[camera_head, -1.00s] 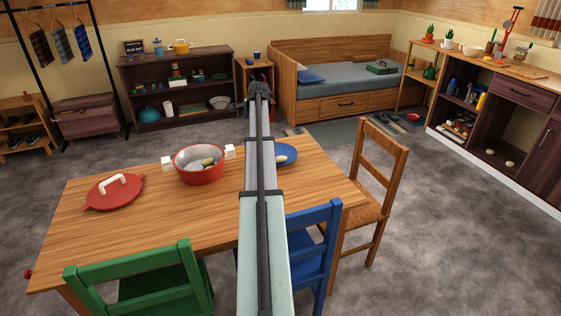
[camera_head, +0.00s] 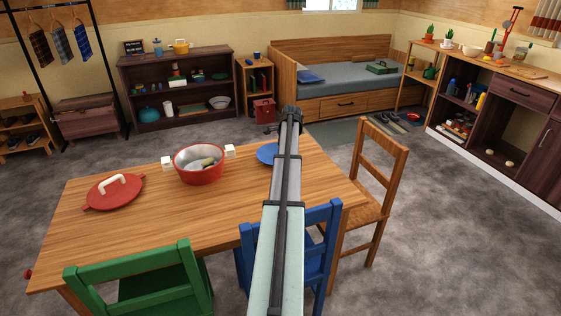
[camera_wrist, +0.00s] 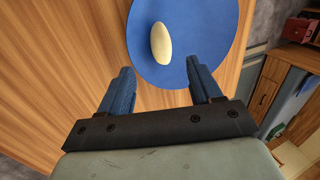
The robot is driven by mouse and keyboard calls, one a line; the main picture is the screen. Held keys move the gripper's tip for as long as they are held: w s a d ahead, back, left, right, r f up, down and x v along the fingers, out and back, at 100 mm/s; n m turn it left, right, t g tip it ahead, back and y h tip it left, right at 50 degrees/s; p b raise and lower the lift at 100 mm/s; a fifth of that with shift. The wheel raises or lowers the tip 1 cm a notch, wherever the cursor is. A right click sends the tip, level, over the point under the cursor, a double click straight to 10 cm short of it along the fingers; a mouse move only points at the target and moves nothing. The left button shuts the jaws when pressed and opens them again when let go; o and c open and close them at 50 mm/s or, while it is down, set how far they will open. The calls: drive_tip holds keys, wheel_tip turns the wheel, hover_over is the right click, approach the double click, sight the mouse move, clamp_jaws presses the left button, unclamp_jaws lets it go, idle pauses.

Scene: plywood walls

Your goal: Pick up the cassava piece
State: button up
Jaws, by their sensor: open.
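A pale, smooth, oval piece that looks like the cassava piece (camera_wrist: 161,43) lies on the blue plate (camera_wrist: 215,40) in the wrist view. The plate also shows in the head view (camera_head: 266,153), partly behind my arm, and the piece is hidden there. My gripper (camera_wrist: 158,72) is open and empty, with its two blue fingers apart. In the wrist view the piece appears just beyond the fingertips, between their lines and nearer the left finger. I cannot tell the gripper's height above the plate.
A red pot (camera_head: 200,177) with white handles and a tan-green piece inside stands left of the plate on the wooden table (camera_head: 150,220). A red lid (camera_head: 115,193) lies farther left. A blue chair (camera_head: 322,235), a green chair (camera_head: 140,272) and a wooden chair (camera_head: 375,180) surround the table.

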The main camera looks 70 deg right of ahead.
drive_tip(key=shift+x, duration=3.5)
drive_tip(key=shift+d, duration=0.1)
drive_tip(key=shift+c, duration=0.5)
drive_tip(key=c, duration=1)
drive_tip(key=shift+r, duration=0.1)
